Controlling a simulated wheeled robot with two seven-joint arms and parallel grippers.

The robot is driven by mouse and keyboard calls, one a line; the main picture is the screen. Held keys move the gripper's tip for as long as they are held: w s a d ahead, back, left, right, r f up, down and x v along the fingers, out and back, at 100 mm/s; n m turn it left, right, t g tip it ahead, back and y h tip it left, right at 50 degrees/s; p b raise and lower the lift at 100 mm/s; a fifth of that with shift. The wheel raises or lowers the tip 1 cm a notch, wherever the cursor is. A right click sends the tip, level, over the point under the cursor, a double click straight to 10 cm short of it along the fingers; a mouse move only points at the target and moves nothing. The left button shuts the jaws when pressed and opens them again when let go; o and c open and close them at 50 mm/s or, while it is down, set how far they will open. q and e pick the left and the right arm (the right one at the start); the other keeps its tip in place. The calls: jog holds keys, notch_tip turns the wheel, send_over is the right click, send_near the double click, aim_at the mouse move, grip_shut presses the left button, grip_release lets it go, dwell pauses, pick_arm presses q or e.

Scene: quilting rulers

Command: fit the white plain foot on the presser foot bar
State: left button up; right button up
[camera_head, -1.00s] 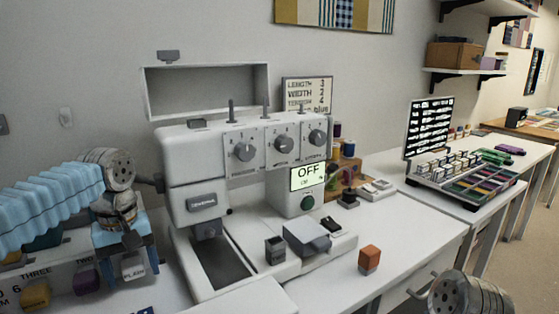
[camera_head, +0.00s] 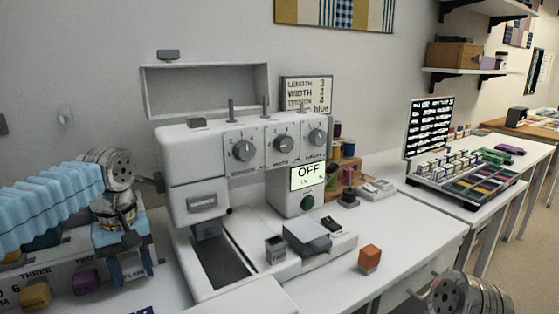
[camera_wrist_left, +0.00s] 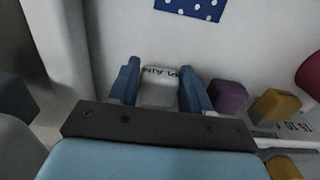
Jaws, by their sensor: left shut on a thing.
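The white plain foot (camera_wrist_left: 158,95) is between the two blue fingers of my left gripper (camera_wrist_left: 155,93) in the left wrist view. The gripper is shut on it. In the head view my left gripper (camera_head: 132,271) is low at the front left, over the white surface, and its fingers largely hide the foot. The word PLAIN shows by the foot. The presser foot bar area (camera_head: 207,229) is under the head of the white sewing machine (camera_head: 190,175), to the right of the gripper. The bar itself is too small to make out.
A purple foot (camera_head: 86,281) and a yellow foot (camera_head: 35,296) stand left of my left gripper. A dark grey block (camera_head: 275,249) and a grey flat box (camera_head: 307,237) are right of the machine's opening. An orange block (camera_head: 369,258) stands on the table.

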pick_arm(q)
jog(key=shift+s+d+b, duration=0.35)
jog(key=shift+s, duration=0.25)
jog(key=shift+s+d+b, duration=0.3)
jog(key=shift+s+d, duration=0.05)
jog(key=shift+s, duration=0.25)
jog(key=shift+s+d+b, duration=0.5)
jog(key=shift+s+d, duration=0.05)
jog(key=shift+s, duration=0.3)
jog(key=shift+s+d, duration=0.5)
jog(key=shift+s, duration=0.35)
